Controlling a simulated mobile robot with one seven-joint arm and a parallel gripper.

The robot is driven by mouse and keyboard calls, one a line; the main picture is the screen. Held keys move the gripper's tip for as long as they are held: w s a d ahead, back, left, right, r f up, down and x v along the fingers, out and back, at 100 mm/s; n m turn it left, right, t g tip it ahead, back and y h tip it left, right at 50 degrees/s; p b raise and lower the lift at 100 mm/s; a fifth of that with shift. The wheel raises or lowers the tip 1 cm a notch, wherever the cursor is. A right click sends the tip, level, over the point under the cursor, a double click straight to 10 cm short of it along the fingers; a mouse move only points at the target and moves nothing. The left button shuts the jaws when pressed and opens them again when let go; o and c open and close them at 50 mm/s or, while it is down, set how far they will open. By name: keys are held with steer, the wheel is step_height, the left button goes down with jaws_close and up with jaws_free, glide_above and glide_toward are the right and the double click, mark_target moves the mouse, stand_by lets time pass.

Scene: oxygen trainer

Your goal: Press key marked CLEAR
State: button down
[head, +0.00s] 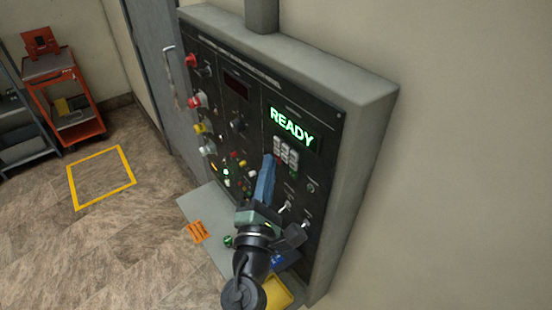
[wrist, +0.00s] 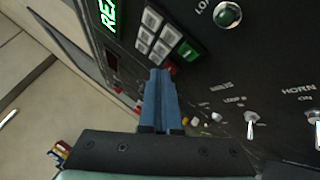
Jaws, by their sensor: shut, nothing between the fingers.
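The keypad (head: 287,151) is a small block of pale keys on the dark panel, below the green READY display (head: 292,126). In the wrist view the keypad (wrist: 158,38) is tilted, with a green-edged key (wrist: 190,50) at one corner. The key legends are too small to read, so I cannot tell which key is CLEAR. My gripper (head: 268,160) has its blue fingers shut and empty, with the tips beside the keypad's lower left. In the wrist view the gripper (wrist: 159,74) covers part of the keypad's lower edge; I cannot tell whether it touches.
Toggle switches (wrist: 251,122) and a round green lamp (wrist: 228,14) lie to the right in the wrist view. Red knobs (head: 194,101) and small coloured buttons fill the panel's left. A grey shelf (head: 200,205) juts out below, with an orange tag (head: 198,231).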

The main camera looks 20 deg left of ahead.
stand_by(0.3)
steer(key=shift+s+a, duration=0.4)
steer(key=shift+s, duration=0.15)
steer(key=shift+s+a, duration=0.8)
steer(key=shift+s, duration=0.2)
steer(key=shift+s+a, duration=0.75)
steer(key=shift+s, duration=0.25)
